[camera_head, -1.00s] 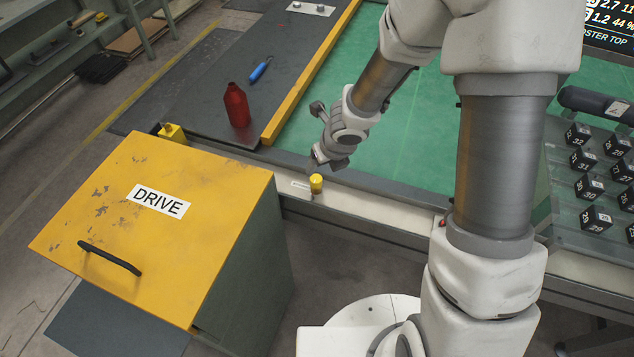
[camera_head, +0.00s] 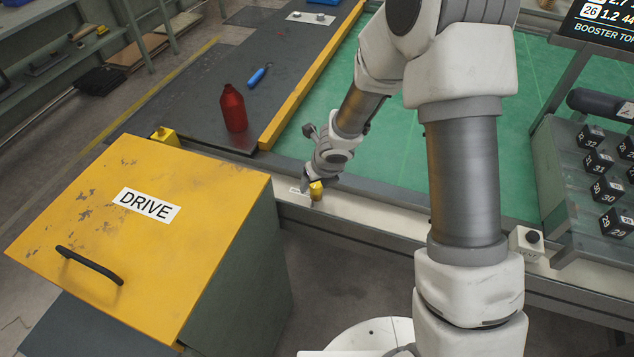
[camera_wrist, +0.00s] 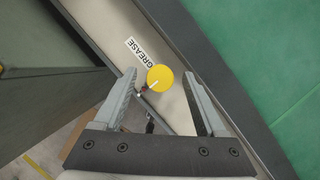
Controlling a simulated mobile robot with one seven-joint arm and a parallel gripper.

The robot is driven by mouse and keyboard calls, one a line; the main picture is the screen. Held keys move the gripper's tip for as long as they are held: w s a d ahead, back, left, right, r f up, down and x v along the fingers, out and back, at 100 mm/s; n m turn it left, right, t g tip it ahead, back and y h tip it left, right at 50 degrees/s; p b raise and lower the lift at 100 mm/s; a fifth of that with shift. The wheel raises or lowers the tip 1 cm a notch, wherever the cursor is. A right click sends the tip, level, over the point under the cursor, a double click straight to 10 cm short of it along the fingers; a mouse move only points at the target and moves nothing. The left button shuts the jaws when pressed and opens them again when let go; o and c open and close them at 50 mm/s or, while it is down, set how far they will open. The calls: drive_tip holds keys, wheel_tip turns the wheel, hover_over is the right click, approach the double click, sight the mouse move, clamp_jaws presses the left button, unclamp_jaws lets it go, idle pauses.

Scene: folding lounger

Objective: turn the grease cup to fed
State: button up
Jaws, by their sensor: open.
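The grease cup (camera_wrist: 160,78) is a round yellow cap with a white pointer line, beside a white label reading GREASE (camera_wrist: 142,57). The line points down-left in the wrist view, away from the label. In the head view the yellow cup (camera_head: 316,189) stands on the pale frame rail. My gripper (camera_wrist: 160,98) is open, its two fingers on either side of the cup's near edge in the wrist view. I cannot tell whether either finger touches the cup. In the head view my gripper (camera_head: 312,184) is right at the cup and partly hides it.
A yellow-topped cabinet labelled DRIVE (camera_head: 90,215) stands left of the cup. A green belt (camera_head: 400,135) lies behind the rail. Numbered black blocks (camera_head: 607,188) are at right.

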clamp_jaws()
idle(0.4)
